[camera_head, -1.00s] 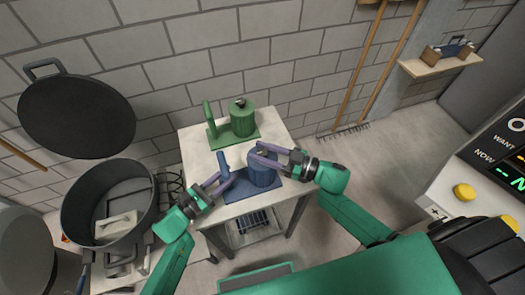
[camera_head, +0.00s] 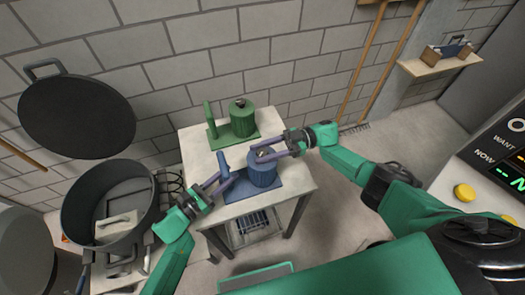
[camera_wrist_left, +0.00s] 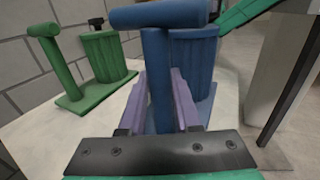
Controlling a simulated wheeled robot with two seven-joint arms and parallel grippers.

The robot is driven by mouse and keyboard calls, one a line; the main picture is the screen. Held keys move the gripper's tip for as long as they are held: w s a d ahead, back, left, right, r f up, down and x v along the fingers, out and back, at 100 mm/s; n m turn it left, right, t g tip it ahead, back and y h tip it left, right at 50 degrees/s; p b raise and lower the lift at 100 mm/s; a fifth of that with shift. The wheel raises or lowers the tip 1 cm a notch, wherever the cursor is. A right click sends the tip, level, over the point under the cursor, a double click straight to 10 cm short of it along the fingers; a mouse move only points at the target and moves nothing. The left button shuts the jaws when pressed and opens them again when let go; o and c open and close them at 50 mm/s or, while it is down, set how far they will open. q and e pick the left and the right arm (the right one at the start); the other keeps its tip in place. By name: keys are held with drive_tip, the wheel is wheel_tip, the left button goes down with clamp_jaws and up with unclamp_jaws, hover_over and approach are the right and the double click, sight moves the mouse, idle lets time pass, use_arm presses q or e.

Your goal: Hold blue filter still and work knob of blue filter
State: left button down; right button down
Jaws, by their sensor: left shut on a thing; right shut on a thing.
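The blue filter (camera_head: 262,178) stands on the white table: a ribbed drum and an upright post with a crosspiece handle (camera_head: 223,161), both on a flat blue base. My left gripper (camera_head: 222,184) is shut on the post from the front left. In the left wrist view its purple fingers stand either side of the blue post (camera_wrist_left: 159,85), below the crosspiece. My right gripper (camera_head: 259,154) reaches in from the right and is shut on the knob on top of the drum. Its fingers mostly hide the knob, so its angle is unclear.
A similar green filter (camera_head: 242,122) stands behind on the table (camera_head: 196,157), also in the left wrist view (camera_wrist_left: 102,57). A big dark pot (camera_head: 98,243) is on the left. A control panel with a yellow button (camera_head: 464,193) is on the right.

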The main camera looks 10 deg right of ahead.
sight(263, 152)
drive_tip(key=shift+s+a+f+n+g, duration=0.1)
drive_tip(key=shift+f+n+g, duration=0.1)
drive_tip(key=shift+g, duration=0.3)
drive_tip(key=shift+s+f+n+g, duration=0.1)
drive_tip(key=shift+n+g, duration=0.1)
drive_tip(key=shift+g, duration=0.3)
drive_tip(key=shift+r+g+h, duration=0.15)
drive_tip(key=shift+g+h, duration=0.15)
drive_tip(key=shift+c, duration=1.9)
unclamp_jaws()
drive_tip(key=shift+w, duration=0.1)
drive_tip(key=shift+r, duration=0.15)
wheel_tip(263, 152, up, 10)
drive_tip(key=shift+f, duration=0.1)
